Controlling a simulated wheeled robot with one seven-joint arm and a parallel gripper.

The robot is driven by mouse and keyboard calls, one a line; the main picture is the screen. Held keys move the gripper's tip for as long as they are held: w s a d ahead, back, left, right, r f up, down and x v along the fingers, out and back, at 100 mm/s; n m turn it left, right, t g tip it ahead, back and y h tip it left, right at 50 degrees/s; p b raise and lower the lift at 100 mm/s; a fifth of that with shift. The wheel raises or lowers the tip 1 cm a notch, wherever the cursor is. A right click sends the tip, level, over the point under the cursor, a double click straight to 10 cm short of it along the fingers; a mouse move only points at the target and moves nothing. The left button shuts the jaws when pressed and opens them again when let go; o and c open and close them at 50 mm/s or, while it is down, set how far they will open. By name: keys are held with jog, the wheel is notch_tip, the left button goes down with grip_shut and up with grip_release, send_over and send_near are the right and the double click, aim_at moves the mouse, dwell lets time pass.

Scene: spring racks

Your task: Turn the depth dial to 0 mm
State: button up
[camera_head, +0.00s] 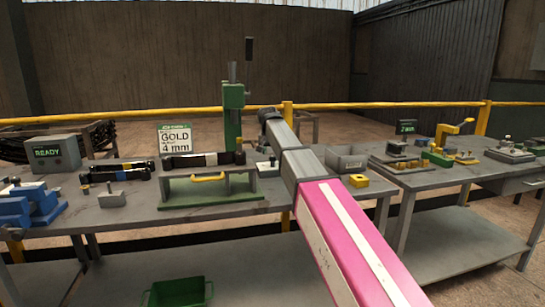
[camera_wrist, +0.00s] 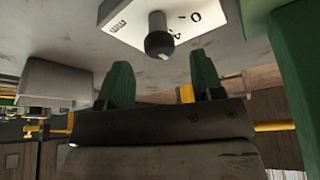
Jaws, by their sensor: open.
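The depth dial is a dark round knob (camera_wrist: 159,42) on a white plate (camera_wrist: 125,22) marked "mm", "4" and "0". In the wrist view it shows upside down near the top. The "4" lies just beside the knob and the "0" further right. A small pale mark shows on the knob, but I cannot tell which number it points to. In the head view the white plate (camera_head: 265,170) lies on the bench between the green press and my arm. My gripper (camera_wrist: 162,78) has two green fingers spread apart, with the knob beyond the gap, apparently untouched.
The green press column (camera_head: 233,115) stands close beside the plate. A grey bin (camera_head: 346,160) and a yellow block (camera_head: 358,181) lie to the right. A sign (camera_head: 174,139) reads "GOLD 4 mm". A display (camera_head: 406,127) on the right bench seems to read 2 mm.

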aim_at(273, 156)
jog(key=shift+x, duration=1.5)
jog(key=c, duration=0.9)
jog(key=shift+n, duration=0.3)
jog(key=n+y, duration=0.2)
jog(key=n, duration=0.2)
jog(key=n+y, duration=0.1)
jog(key=n, duration=0.1)
jog(key=n+g, duration=0.1)
jog(key=n, duration=0.2)
jog(key=shift+d+y, duration=0.1)
jog(key=shift+y, duration=0.3)
jog(key=shift+n, duration=0.3)
